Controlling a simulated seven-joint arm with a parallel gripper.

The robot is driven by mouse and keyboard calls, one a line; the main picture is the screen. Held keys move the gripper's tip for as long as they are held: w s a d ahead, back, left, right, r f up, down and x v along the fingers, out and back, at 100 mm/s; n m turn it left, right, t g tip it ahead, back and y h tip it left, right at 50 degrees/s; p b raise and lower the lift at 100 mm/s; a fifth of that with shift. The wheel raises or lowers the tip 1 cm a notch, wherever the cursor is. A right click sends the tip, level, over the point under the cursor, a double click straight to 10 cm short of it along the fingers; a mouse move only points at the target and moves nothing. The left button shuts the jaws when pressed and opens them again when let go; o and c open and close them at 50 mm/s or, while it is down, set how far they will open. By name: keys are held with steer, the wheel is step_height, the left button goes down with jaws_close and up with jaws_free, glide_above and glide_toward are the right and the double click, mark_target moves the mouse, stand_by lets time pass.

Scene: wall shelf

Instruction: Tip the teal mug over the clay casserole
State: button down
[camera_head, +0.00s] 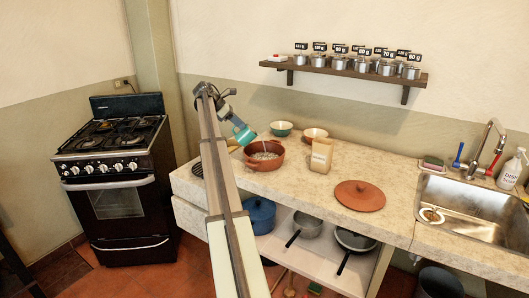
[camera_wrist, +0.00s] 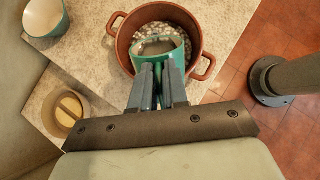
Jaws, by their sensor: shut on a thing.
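The teal mug (camera_head: 243,135) is held tilted above the left part of the clay casserole (camera_head: 279,162), its mouth toward the pot. A thin pale streak runs down from the mug's mouth into the casserole. The casserole is uncovered and holds pale, lumpy contents. My gripper (camera_head: 232,121) is shut on the mug. In the wrist view, my gripper (camera_wrist: 160,82) grips the near side of the mug (camera_wrist: 178,53), and the casserole (camera_wrist: 124,46) lies below with both handles showing. The mug hides part of the contents.
The clay lid (camera_head: 360,195) lies on the counter to the right. A paper bag (camera_head: 321,155) stands close right of the casserole. Two bowls, one teal (camera_head: 281,129) and one tan (camera_head: 315,135), sit behind. A shelf with labelled jars (camera_head: 345,71) hangs above; the sink (camera_head: 470,205) is far right.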

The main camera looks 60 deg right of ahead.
steer(key=shift+s+d+f+t+y, duration=0.15)
steer(key=shift+s+d+t+y, duration=0.2)
steer(key=shift+t+y, duration=0.2)
steer(key=shift+s+d+t, duration=0.1)
steer(key=shift+s+t, duration=0.05)
steer(key=shift+t, duration=0.1)
steer(key=shift+s+d+f+y, duration=0.15)
steer(key=shift+f+y, duration=0.05)
steer(key=shift+y, duration=0.05)
steer(key=shift+s+d+f+t+y, duration=0.1)
steer(key=shift+s+t+y, duration=0.05)
steer(key=shift+t+y, duration=0.2)
